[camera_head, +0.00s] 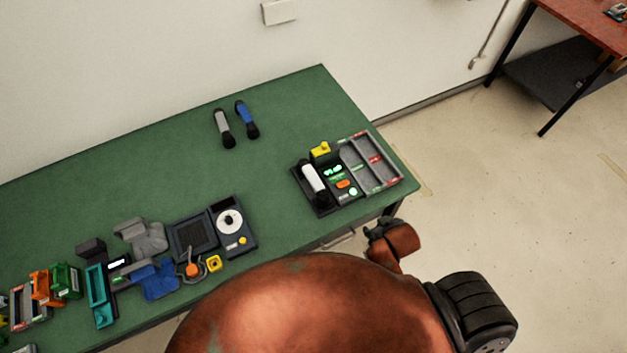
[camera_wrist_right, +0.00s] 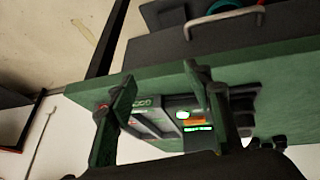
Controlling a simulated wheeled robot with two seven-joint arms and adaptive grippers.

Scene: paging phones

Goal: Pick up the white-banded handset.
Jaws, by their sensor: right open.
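The white-banded handset (camera_head: 314,183), black with a broad white middle, lies on the left side of a dark phone base (camera_head: 341,202) near the table's right end. The base has lit green and orange keys and a yellow block at its back. My right gripper (camera_head: 378,227) is off the table's front edge, below and right of the phone, apart from it. In the right wrist view, the right gripper (camera_wrist_right: 160,76) has its fingers spread with nothing held; a finger partly covers the phone base (camera_wrist_right: 188,115). I cannot make out the handset there. My left gripper is not in view.
A grey-banded handset (camera_head: 223,128) and a blue-banded one (camera_head: 246,118) lie farther back on the green table (camera_head: 150,185). A grey compartment tray (camera_head: 373,184) adjoins the phone's right side. Several gadgets, including a dial unit (camera_head: 232,225), crowd the left front. The table's middle is clear.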

